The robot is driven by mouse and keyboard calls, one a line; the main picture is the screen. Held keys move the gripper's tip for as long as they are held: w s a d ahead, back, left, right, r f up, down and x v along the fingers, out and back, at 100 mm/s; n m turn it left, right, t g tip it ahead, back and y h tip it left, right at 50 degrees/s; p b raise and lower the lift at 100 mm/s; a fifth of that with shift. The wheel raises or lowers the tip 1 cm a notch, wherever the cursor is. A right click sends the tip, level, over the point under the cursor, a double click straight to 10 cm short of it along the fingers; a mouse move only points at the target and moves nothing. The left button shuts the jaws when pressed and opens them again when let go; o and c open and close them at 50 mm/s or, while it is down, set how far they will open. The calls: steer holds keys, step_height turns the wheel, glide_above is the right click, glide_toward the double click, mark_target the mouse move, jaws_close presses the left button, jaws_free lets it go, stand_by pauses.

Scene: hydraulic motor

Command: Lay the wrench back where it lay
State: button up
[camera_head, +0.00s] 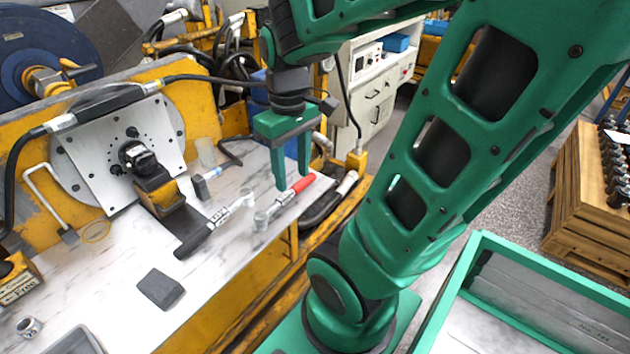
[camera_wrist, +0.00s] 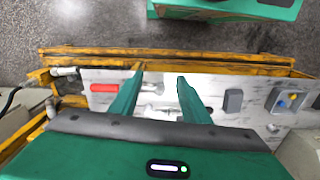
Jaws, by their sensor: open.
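A wrench-like tool with a red handle and a silver shaft (camera_head: 283,199) lies on the marbled worktop near its front edge. A second wrench-like tool, black-handled with a silver head (camera_head: 196,239), lies to its left. The frames do not settle which one the task means. My gripper (camera_head: 292,180) points down, open and empty, above the red-handled tool. In the wrist view the red handle (camera_wrist: 104,88) lies left of my open fingertips (camera_wrist: 160,76), and silver metal shows between them. I cannot tell the exact height of the fingertips above the tool.
A dark block (camera_head: 161,289) lies on the worktop towards the front left. A small hammer-like tool (camera_head: 203,184) lies behind the wrenches, near the motor's mounting plate (camera_head: 108,170). A green-rimmed crate (camera_head: 540,265) stands at the lower right.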

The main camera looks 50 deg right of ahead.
steer(key=s+m, duration=0.5)
steer(key=s, duration=0.2)
steer(key=shift+d+m, duration=0.3)
steer(key=shift+d, duration=0.05)
steer(key=shift+w, duration=0.1)
steer(key=shift+w+f, duration=0.25)
steer(key=shift+w, duration=0.35)
